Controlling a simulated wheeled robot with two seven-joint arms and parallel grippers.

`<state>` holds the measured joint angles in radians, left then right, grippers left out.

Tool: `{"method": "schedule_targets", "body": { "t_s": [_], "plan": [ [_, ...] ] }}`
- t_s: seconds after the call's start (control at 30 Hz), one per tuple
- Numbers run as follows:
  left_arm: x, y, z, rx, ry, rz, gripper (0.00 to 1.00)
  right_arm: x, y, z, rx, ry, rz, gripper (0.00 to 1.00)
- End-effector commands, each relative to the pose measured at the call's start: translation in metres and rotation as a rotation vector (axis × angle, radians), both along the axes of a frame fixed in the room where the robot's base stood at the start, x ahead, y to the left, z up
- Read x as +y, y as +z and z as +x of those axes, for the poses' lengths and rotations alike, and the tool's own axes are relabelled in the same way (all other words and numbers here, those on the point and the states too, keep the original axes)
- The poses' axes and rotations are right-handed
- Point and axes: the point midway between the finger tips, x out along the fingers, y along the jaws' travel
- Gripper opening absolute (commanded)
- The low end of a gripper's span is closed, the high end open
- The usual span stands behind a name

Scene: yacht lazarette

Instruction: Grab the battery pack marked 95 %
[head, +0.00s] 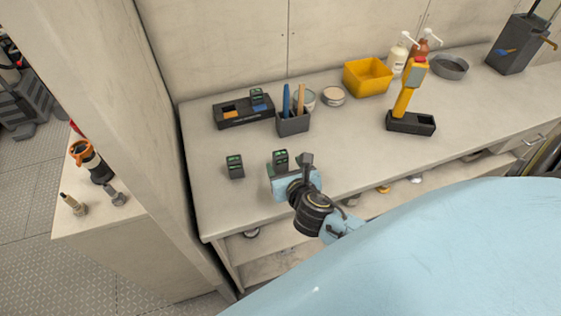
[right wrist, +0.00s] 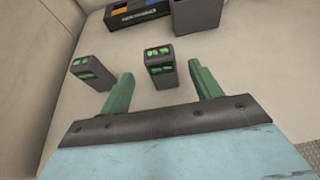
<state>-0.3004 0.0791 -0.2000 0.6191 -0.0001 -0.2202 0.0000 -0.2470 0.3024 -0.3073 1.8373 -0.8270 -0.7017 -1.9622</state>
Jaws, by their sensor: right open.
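Two dark battery packs with green displays stand on the bench top: one at the left (head: 235,166) and one just beyond my right gripper (head: 280,158). A third pack (head: 258,98) sits in the dark charger (head: 232,114). In the right wrist view, the nearer pack (right wrist: 161,66) is between the lines of the two green fingers of my open right gripper (right wrist: 163,84), at about their tips; contact cannot be told. The left pack (right wrist: 94,72) is outside the left finger. The percent marks are too small to read. My left gripper is not in view.
A yellow-handled tool (head: 410,120) stands on the right. The bench top between the packs and that tool is clear. A wall panel borders the left side.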

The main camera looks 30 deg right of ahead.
Motion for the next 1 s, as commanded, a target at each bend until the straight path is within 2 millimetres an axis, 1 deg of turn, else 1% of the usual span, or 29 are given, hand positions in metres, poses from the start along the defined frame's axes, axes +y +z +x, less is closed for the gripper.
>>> {"method": "schedule_targets", "body": {
  "t_s": [0.03, 0.1, 0.27, 0.5, 0.57, 0.7, 0.87, 0.93, 1.0],
  "plan": [
    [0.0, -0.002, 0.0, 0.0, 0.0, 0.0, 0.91, -0.002, -0.004, 0.007, 0.0, -0.002, 0.0, 0.64],
    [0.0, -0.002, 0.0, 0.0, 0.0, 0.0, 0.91, -0.004, -0.006, 0.014, 0.0, -0.001, 0.001, 0.64],
    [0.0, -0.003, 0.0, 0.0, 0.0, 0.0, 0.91, -0.007, -0.009, 0.022, 0.0, -0.002, 0.003, 0.64],
    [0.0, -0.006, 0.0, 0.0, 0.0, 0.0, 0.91, -0.016, -0.02, 0.054, 0.0, -0.003, 0.004, 0.64],
    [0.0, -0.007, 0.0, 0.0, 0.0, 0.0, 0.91, -0.018, -0.023, 0.06, 0.0, -0.003, 0.003, 0.64],
    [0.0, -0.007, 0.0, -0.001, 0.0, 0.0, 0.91, -0.02, -0.025, 0.065, 0.001, -0.001, 0.003, 0.64],
    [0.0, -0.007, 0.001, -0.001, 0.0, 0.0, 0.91, -0.02, -0.025, 0.065, 0.001, -0.001, 0.003, 0.64],
    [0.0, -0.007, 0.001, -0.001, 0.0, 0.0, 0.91, -0.02, -0.025, 0.065, 0.001, -0.001, 0.003, 0.57],
    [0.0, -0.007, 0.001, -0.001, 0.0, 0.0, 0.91, -0.02, -0.025, 0.065, 0.001, -0.001, 0.003, 0.48]
  ]
}}
